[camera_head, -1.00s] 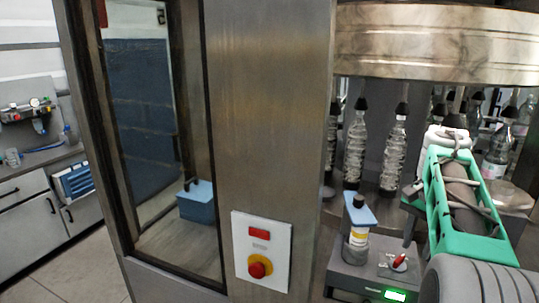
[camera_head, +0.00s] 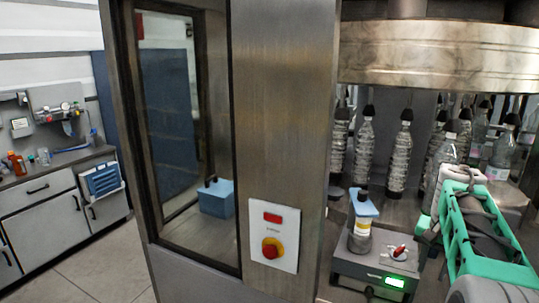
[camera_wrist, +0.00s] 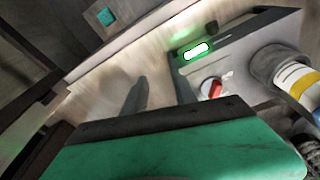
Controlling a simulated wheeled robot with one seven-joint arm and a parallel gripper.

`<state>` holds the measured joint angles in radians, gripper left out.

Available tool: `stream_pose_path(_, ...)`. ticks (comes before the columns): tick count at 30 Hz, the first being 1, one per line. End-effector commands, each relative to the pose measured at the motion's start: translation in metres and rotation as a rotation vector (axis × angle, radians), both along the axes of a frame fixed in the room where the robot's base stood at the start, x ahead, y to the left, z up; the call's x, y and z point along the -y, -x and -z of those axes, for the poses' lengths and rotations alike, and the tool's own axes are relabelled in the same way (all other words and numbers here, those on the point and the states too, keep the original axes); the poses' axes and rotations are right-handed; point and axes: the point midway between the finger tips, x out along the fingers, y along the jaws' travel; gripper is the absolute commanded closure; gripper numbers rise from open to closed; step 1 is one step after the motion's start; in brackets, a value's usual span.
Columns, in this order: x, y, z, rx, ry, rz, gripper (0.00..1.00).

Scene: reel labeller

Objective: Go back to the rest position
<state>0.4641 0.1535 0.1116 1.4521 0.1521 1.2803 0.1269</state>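My arm shows at the right of the head view as a green frame with grey links. My gripper shows in the wrist view (camera_wrist: 158,75) as two dark fingers with a gap between them, and nothing is held in the gap. The green part of my own arm fills the bottom of that view. The fingers are close beside a grey box with a lit green display (camera_head: 378,268), which also shows in the wrist view (camera_wrist: 235,55). A bottle with a yellow-and-white label (camera_head: 361,228) stands on the box, apart from the fingers.
A steel machine column (camera_head: 283,120) carries a red-and-yellow switch panel (camera_head: 273,236). Several clear bottles (camera_head: 399,160) hang or stand under a round metal drum (camera_head: 435,52). A blue box (camera_head: 216,199) is behind the glass. A counter (camera_head: 50,168) stands at left with open floor before it.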

Motion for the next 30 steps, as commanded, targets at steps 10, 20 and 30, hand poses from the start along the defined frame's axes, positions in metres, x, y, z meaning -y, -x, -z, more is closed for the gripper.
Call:
stream_pose_path(10,-0.047,0.053,0.087,-0.027,0.008,-0.209,0.66)
stream_pose_path(20,-0.197,0.155,0.108,0.073,0.031,-0.562,0.66)
stream_pose_path(30,-0.247,0.145,0.059,0.237,0.088,-0.737,0.66)
